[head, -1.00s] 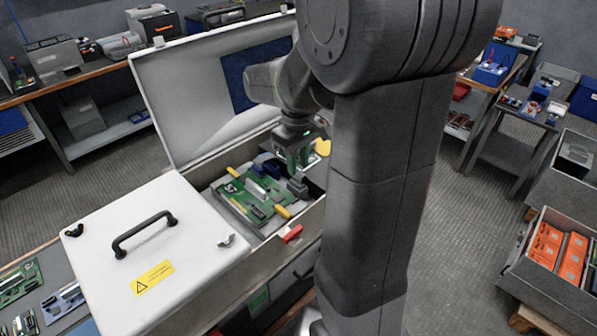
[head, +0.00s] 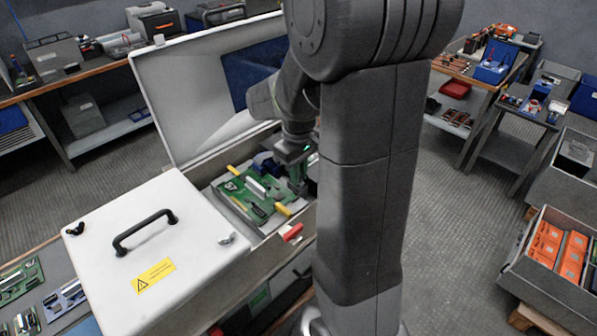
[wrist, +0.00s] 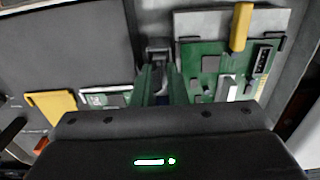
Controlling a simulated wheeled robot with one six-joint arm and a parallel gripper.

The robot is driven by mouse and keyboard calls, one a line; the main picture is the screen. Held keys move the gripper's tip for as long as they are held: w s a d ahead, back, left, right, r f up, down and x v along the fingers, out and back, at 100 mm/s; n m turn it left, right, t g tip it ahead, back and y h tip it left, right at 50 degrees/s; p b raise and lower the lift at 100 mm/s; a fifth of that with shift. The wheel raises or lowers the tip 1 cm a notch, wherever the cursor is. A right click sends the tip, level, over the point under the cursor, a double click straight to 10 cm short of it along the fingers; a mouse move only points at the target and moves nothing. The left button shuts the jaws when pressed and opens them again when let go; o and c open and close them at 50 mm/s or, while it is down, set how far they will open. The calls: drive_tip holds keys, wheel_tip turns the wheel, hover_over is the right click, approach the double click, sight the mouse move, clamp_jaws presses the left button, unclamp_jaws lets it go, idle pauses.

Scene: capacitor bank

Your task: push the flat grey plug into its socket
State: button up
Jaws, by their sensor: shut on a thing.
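My gripper (wrist: 159,84) is shut in the wrist view on a grey piece, the flat grey plug (wrist: 158,57), which shows between and just beyond the fingers. In the head view my gripper (head: 296,182) is low inside the open white case (head: 263,240), at the right edge of the green circuit board (head: 262,208). The board also shows to the right of the fingers in the wrist view (wrist: 205,82). The plug is too small to make out in the head view. I cannot make out the socket or whether the plug touches it.
Yellow pieces (head: 283,210) sit at the board's edges. A red latch (head: 292,232) is on the case's front wall. The white cover with a black handle (head: 146,231) lies to the left, and the raised lid (head: 200,95) stands behind.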

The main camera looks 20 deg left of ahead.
drive_tip(key=shift+r, duration=0.15)
clamp_jaws()
drive_tip(key=shift+r+p, duration=1.65)
drive_tip(key=shift+r, duration=0.25)
drive_tip(key=shift+s+a, duration=0.8)
drive_tip(key=shift+s, duration=1.1)
drive_tip(key=shift+s+a, duration=0.75)
drive_tip(key=shift+s, duration=1.15)
drive_tip(key=shift+s+a, duration=0.8)
drive_tip(key=shift+s, duration=1.1)
drive_tip(key=shift+f, duration=0.3)
drive_tip(key=shift+f+b, duration=0.65)
drive_tip(key=shift+b, duration=0.05)
drive_tip(key=shift+f+b, duration=0.5)
drive_tip(key=shift+f, duration=0.15)
